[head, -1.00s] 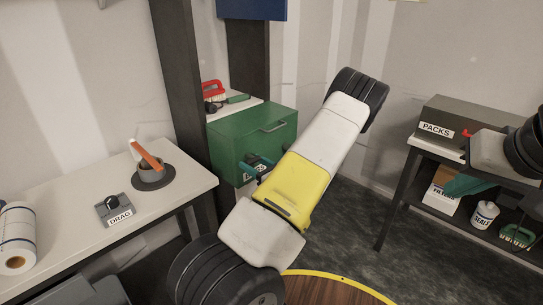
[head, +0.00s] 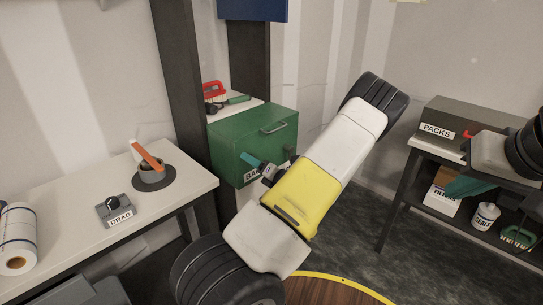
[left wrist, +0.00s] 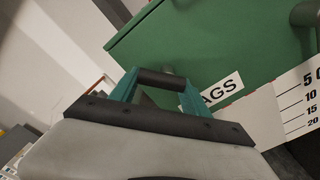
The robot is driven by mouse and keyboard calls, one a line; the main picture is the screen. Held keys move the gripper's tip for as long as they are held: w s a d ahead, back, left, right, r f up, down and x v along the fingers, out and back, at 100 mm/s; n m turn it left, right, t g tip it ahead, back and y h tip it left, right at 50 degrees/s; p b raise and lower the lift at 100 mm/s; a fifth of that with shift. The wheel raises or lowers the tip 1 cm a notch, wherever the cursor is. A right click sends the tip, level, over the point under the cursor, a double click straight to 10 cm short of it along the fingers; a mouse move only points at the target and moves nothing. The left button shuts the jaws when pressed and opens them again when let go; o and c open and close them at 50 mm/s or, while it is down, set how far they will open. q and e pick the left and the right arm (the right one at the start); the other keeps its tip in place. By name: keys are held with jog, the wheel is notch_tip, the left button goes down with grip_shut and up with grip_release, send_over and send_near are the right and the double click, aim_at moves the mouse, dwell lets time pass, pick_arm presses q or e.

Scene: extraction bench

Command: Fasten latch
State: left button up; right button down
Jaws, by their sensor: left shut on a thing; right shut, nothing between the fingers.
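A green box (head: 230,140) with a BAGS label (head: 251,175) on its front stands at the centre left. It fills the upper part of the left wrist view (left wrist: 215,45). My left gripper (head: 260,166), with teal fingers, is at the front of this box, partly covering the label. In the left wrist view its fingers (left wrist: 158,88) are shut on a dark bar-shaped handle (left wrist: 165,78), with a short shaft behind it. My left arm hides part of the box front.
A grey PACKS box (head: 465,117) with a red part stands on the right bench. A FILTERS box (head: 440,200) and a white SEALS tub (head: 485,216) are on the shelf below. The left bench (head: 75,205) holds a DRAG dial (head: 117,210) and a paper roll (head: 17,238).

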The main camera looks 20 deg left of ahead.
pick_arm(q)
jog(key=m, duration=0.4)
jog(key=shift+w+d+r+m, duration=0.1)
jog(key=shift+r+m, duration=0.15)
jog(key=shift+m, duration=0.05)
jog(key=shift+w+r+m, duration=0.1)
jog(key=shift+m, duration=1.7)
jog(key=o, duration=1.4)
jog(key=v, duration=0.8)
